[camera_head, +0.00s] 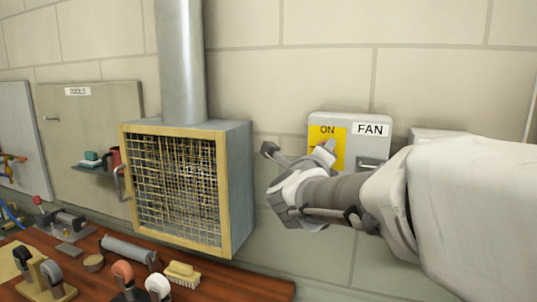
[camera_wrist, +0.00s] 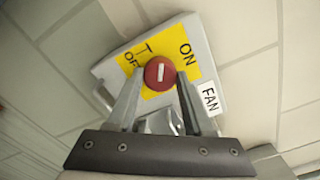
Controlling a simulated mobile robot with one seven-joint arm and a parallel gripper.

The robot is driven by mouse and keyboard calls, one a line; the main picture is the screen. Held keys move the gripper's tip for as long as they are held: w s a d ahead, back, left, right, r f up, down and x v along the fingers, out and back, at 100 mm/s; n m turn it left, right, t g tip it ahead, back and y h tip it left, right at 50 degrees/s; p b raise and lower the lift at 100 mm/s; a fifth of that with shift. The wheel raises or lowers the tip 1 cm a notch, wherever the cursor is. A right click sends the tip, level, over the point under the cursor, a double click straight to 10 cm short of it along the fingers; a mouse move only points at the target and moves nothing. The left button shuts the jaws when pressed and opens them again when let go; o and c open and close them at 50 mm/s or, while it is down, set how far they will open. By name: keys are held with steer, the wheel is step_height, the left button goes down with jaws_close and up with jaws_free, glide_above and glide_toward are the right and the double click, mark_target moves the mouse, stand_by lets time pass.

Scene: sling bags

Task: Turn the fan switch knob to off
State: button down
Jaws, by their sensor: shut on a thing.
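The fan switch is a grey box (camera_head: 377,145) on the wall with a yellow plate and the labels ON and FAN. In the wrist view the box (camera_wrist: 203,36) looks tilted, and its round red knob (camera_wrist: 159,73) has a white bar. ON is on the plate's upper right, and a partly hidden OFF is on its left. The bar stands nearly upright in that view, between the two labels. My gripper (camera_wrist: 160,82) is shut on the knob, with a finger at either side. In the head view my gripper (camera_head: 325,155) covers the knob and the plate's lower part.
A wire-fronted fan box (camera_head: 181,190) with a metal duct (camera_head: 182,60) stands left of my arm. Below is a wooden bench (camera_head: 245,281) with a brush (camera_head: 183,274) and several tools. A tool panel (camera_head: 85,150) hangs further left. The wall above the switch is bare.

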steer(key=n+p, duration=0.1)
steer(key=n, duration=0.5)
steer(key=shift+n, duration=0.4)
stand_by(0.3)
steer(key=shift+c, duration=1.5)
jaws_free()
steer(key=shift+s, duration=0.15)
steer(key=v, duration=1.7)
steer(key=shift+a, duration=0.15)
